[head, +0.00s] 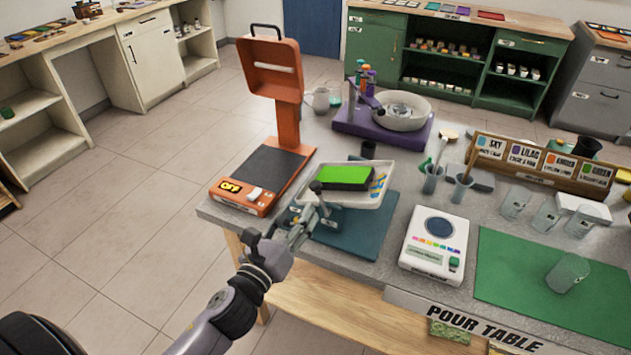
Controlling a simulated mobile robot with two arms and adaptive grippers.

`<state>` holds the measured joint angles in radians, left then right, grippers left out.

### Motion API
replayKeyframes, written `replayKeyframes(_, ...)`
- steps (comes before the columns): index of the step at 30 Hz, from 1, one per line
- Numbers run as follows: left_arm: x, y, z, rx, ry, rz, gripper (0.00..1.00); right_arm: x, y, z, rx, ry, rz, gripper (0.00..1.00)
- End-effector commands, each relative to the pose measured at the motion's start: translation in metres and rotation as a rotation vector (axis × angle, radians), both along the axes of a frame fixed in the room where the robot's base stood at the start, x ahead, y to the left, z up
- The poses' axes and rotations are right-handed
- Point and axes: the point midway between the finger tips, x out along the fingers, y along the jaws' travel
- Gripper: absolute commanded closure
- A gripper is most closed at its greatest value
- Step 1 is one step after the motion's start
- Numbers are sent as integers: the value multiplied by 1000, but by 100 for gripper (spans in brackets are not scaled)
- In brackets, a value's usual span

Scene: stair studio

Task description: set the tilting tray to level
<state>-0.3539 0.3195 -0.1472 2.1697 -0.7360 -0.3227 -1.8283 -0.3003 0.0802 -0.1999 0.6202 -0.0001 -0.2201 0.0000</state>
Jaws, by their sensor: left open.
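The tilting tray (389,176) is a shallow white tray on a teal base (352,234) near the table's front left edge. A bright green block with dark sides (345,175) lies in it, beside small blue and yellow pieces (378,184). I cannot tell exactly how far the tray tilts. A dark knob (316,187) stands at its front left side. My left gripper (306,218) is open at the front left corner of the tray and base, close below the knob. Whether its fingers touch anything is unclear. My right gripper is not in view.
An orange machine with a raised lid (272,70) stands left of the tray. A white scale (436,240) and a green mat (530,290) with a clear cup (568,272) are to the right. A purple turntable (383,128) is behind. The floor at left is clear.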

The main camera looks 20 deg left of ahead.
Motion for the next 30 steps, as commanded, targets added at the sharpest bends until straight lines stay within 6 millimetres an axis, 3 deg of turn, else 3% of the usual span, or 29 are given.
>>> replayKeyframes(6, 50, -2, 4, -2, -3, 1, 56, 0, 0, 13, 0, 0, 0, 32)
replayKeyframes(13, 88, -3, 1, -4, 0, 1, 56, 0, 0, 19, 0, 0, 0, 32)
replayKeyframes(19, 102, -4, 0, -2, 1, 1, 56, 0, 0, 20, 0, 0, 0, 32)
replayKeyframes(28, 104, -4, -1, -2, 1, 0, 56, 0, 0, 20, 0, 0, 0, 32)
replayKeyframes(30, 104, -4, -1, -2, 1, 1, 61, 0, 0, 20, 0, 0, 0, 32)
